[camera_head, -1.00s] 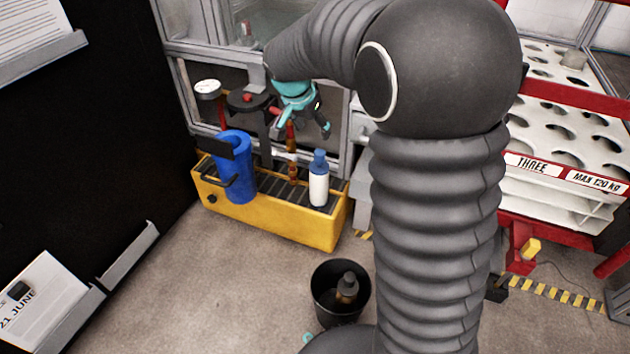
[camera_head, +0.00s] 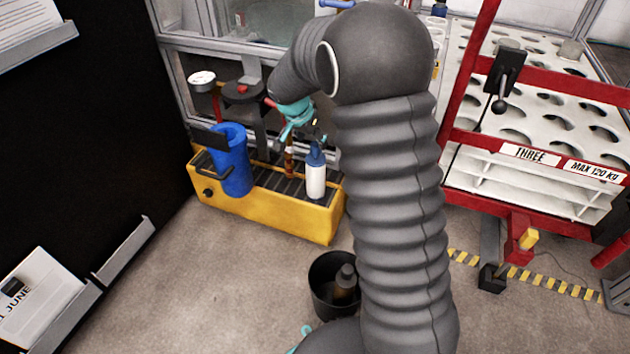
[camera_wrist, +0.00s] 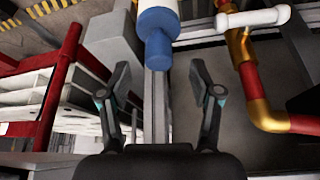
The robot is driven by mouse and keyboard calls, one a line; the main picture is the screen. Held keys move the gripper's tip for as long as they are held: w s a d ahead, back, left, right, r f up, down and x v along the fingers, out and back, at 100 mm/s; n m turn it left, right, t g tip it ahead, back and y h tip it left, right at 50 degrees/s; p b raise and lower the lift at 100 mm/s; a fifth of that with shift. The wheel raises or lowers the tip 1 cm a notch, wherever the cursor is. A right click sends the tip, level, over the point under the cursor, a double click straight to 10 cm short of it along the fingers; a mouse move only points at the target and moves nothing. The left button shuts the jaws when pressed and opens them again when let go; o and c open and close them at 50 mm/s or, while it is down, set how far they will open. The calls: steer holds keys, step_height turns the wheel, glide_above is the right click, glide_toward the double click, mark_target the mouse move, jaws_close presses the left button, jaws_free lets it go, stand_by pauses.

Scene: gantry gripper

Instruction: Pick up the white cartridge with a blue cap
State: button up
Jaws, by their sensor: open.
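The white cartridge with a blue cap (camera_head: 316,181) stands upright on the right end of the yellow bench (camera_head: 268,216). In the wrist view its blue cap (camera_wrist: 156,30) shows at the top, ahead of and roughly between my fingers, with a bit of the white body at the upper edge. My gripper (camera_wrist: 160,97) is open, with nothing between its fingers. In the head view my turquoise gripper (camera_head: 303,122) is above and slightly left of the cartridge, near its cap. My arm hides part of the scene to the right.
A blue container (camera_head: 232,165) stands at the bench's left part. A red and brass pipe (camera_wrist: 257,100) with a white handle runs close on the right in the wrist view. A black bin (camera_head: 330,290) stands on the floor. A red-framed rack (camera_head: 545,140) is at right.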

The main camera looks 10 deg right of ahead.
mark_target(315, 144)
steer(key=x, duration=0.4)
steer(key=shift+w+d+f, duration=0.15)
steer(key=shift+d+f, duration=0.1)
steer(key=c, duration=1.1)
